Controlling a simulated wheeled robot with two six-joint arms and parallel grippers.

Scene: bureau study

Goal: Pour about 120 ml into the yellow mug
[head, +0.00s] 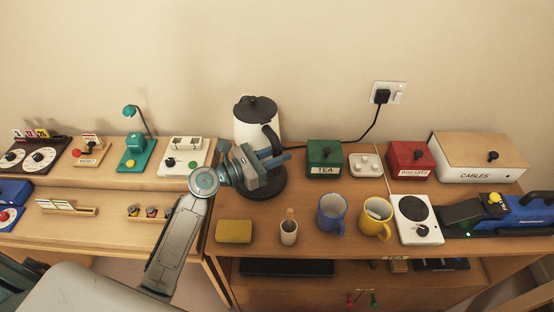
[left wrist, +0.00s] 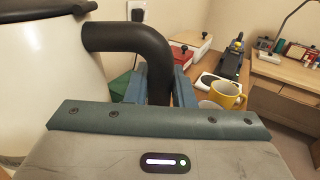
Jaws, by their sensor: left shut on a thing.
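A white kettle (head: 246,124) with a black lid and black handle stands upright on its dark round base (head: 268,188) on the wooden desk. My left gripper (head: 279,157) is shut on the kettle handle; the black handle (left wrist: 150,50) also shows between its fingers in the left wrist view. The yellow mug (head: 373,226) stands to the right on the desk, with something pale inside it; it also shows in the left wrist view (left wrist: 228,96). A blue mug (head: 331,213) stands just left of the yellow mug. My right gripper is not in view.
A green TEA box (head: 325,150), a white tray (head: 365,164) and a red BISCUITS box (head: 407,155) stand behind the mugs. A yellow sponge-like block (head: 234,232) and a small cup (head: 289,235) are in front. A white plate device (head: 417,218) stands right of the yellow mug.

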